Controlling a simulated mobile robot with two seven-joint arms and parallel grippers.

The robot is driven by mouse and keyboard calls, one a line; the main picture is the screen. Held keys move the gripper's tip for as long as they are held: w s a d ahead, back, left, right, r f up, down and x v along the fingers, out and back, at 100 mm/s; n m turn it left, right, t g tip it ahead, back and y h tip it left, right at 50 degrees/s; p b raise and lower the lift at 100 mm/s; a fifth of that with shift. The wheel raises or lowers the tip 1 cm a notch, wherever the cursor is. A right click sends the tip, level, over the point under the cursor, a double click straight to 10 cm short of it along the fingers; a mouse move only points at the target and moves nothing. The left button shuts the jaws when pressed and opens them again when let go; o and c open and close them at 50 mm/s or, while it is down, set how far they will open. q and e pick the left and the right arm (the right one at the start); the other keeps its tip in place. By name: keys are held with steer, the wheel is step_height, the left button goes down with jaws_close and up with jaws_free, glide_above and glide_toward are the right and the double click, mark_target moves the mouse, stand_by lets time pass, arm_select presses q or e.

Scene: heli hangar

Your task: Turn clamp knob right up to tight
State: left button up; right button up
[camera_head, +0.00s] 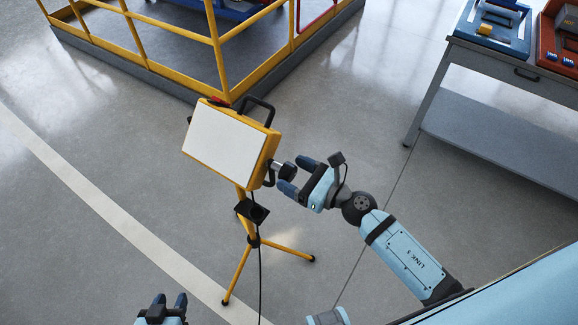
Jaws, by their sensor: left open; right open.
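A yellow work lamp (226,146) with a pale rectangular face stands tilted on a yellow tripod (238,272). A dark clamp knob (287,171) on a short silvery shaft sticks out from the lamp's right side. My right gripper (297,175) is open, its two blue-grey fingers pointing left at the knob. The fingertips are close to the knob, one above and one below it in the picture; I cannot tell whether they touch it. My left gripper (169,300) is open and empty at the bottom edge, well away from the lamp.
A dark cable (260,272) hangs beside the tripod. A yellow-railed platform (214,42) stands behind the lamp. A grey workbench (505,65) with blue and orange trays is at the upper right. The floor at left is clear.

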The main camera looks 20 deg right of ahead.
steer(key=shift+x, duration=0.8)
steer(key=shift+c, duration=0.5)
steer(key=c, duration=0.8)
